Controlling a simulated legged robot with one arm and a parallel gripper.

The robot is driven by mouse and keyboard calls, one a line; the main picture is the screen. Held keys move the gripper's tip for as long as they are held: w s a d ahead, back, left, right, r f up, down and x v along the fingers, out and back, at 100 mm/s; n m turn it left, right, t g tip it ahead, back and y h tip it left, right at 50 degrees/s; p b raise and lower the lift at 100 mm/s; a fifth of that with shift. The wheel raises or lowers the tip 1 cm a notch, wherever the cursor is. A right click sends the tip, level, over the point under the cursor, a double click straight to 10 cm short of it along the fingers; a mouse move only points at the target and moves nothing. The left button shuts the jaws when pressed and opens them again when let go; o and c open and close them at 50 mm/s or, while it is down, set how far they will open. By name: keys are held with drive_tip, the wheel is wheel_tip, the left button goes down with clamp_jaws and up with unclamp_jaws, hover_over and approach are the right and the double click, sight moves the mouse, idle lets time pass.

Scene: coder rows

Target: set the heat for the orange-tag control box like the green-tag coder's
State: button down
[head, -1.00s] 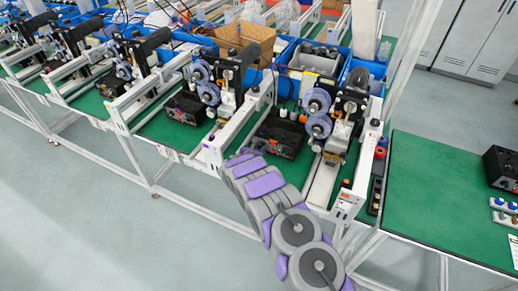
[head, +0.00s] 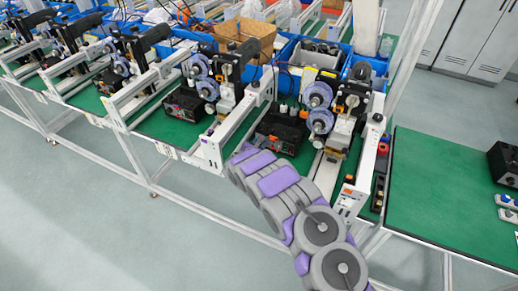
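A black control box (head: 278,132) with an orange-red mark on its front sits on the green bench beside a coder with two purple discs (head: 319,108). Another black control box (head: 183,104) sits to the left beside a similar coder (head: 204,78). A third black box (head: 503,160) stands at the right edge. A small orange patch (head: 349,178) shows on the white frame end right of the middle coder. I cannot make out a green tag, or the dial settings. My grey and purple arm reaches up from the bottom; its far end (head: 243,158) is below the middle box, with fingers not discernible.
White frame rails (head: 238,130) stand between the stations and stick out toward me. More coders (head: 128,50) line the bench to the left. Blue bins and a cardboard box (head: 245,35) stand behind. The green bench top (head: 435,190) at right is mostly clear.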

drive_tip(key=shift+d+f+m+t+y+b, duration=0.15)
drive_tip(key=shift+m+y+b, duration=0.4)
drive_tip(key=shift+b, duration=1.1)
drive_tip(key=shift+d+f+m+t+y+b, duration=0.1)
drive_tip(key=shift+m+t+y+b, duration=0.15)
drive_tip(key=shift+m+b, duration=0.95)
drive_tip(key=shift+r+n+b, duration=0.1)
drive_tip(key=shift+n+b, duration=0.25)
drive_tip(key=shift+b, duration=0.3)
drive_tip(key=shift+r+b, duration=0.1)
drive_tip(key=shift+b, duration=0.2)
drive_tip(key=c, duration=1.1)
unclamp_jaws()
drive_tip(key=shift+s, duration=0.1)
drive_tip(key=shift+s+a+r, duration=0.2)
drive_tip(key=shift+s, duration=0.25)
drive_tip(key=p+v, duration=0.4)
drive_tip(key=v, duration=1.2)
drive_tip(key=shift+s+d, duration=0.15)
drive_tip(key=shift+d, duration=0.05)
